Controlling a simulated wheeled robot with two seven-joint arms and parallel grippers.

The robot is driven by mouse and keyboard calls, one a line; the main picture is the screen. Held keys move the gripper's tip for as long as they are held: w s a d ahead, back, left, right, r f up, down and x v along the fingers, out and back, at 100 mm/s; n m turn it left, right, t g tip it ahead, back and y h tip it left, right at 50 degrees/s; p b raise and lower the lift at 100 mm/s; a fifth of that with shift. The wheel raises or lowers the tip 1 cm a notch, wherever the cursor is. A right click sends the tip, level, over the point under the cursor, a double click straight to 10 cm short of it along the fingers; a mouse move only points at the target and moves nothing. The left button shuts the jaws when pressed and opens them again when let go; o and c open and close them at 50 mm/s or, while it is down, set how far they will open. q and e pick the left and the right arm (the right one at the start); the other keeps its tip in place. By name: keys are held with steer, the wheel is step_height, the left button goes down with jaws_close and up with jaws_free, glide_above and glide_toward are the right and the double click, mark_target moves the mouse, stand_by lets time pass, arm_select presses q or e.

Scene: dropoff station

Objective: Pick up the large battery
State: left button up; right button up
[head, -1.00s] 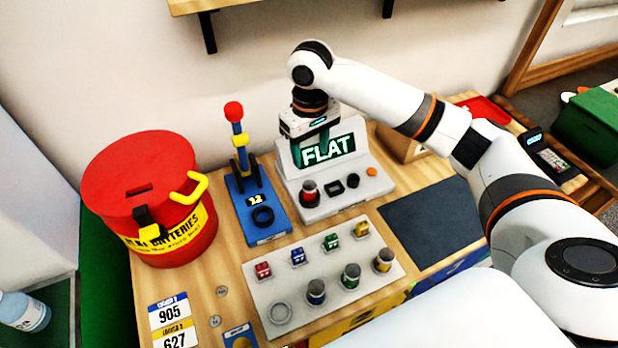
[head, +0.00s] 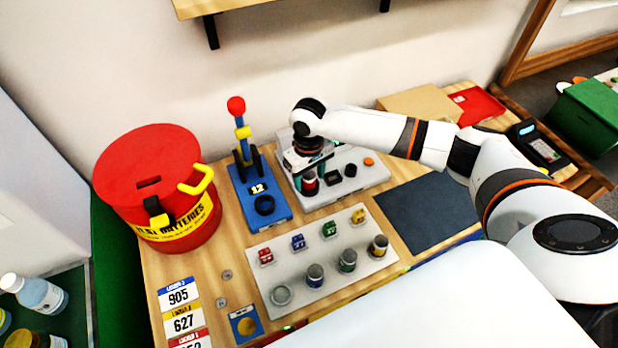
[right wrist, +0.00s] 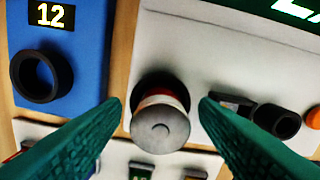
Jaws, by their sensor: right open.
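The large battery (right wrist: 162,122), red with a grey metal top, stands upright in a dark round socket on the light grey tester (head: 355,185). In the head view the battery (head: 310,188) is partly hidden by my right gripper (head: 308,178). My right gripper is open above the tester. In the right wrist view its green fingers (right wrist: 160,108) are on either side of the battery, with a visible gap at each side. My left gripper is not in view.
A blue stand (head: 258,204) with a lever and a "12" display is left of the tester. In front, a grey tray (head: 325,262) holds smaller cylinders and coloured blocks. A red bin (head: 150,160) is at left; a dark mat (head: 425,215) is at right.

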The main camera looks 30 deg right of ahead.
steer(key=shift+w, duration=0.1)
steer(key=c, duration=1.1)
steer(key=shift+c, duration=0.2)
